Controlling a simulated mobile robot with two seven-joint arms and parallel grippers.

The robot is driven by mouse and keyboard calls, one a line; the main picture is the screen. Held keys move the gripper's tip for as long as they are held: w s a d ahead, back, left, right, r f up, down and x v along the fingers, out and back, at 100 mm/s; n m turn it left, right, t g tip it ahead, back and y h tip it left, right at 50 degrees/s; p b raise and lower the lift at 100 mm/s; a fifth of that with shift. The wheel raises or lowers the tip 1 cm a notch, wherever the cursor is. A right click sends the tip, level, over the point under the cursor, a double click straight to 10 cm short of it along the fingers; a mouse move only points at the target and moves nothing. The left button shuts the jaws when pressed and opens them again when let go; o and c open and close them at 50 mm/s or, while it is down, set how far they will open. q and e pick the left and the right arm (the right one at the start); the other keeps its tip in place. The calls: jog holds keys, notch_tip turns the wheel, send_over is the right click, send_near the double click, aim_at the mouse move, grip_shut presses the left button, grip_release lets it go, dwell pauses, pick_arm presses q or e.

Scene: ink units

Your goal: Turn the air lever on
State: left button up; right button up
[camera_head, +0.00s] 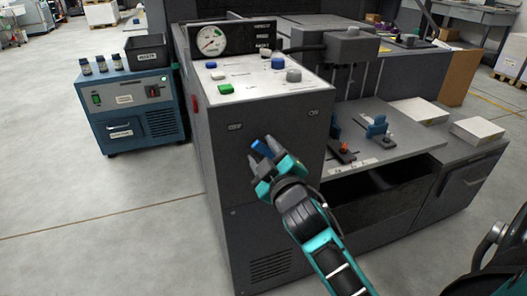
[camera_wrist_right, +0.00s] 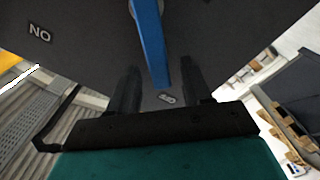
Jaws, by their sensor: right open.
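The air lever (camera_head: 260,147) is a blue handle on the dark front panel of the machine. An OFF label (camera_head: 235,126) is to its upper left and an ON label (camera_head: 313,112) to its upper right. My right gripper (camera_head: 265,158) is at the lever, open, and its fingers partly hide it. In the right wrist view the lever (camera_wrist_right: 150,45) reaches down between the two spread fingers (camera_wrist_right: 160,88), with a gap on both sides. My left gripper is not in view.
A pressure gauge (camera_head: 211,40) and several coloured buttons sit on top of the machine (camera_head: 225,170). A shelf with blue clamps (camera_head: 377,126) and paper stacks (camera_head: 478,130) is to the right. A blue unit (camera_head: 135,112) stands at the left, with open floor in front.

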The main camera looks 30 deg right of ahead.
grip_shut()
dwell(0.4)
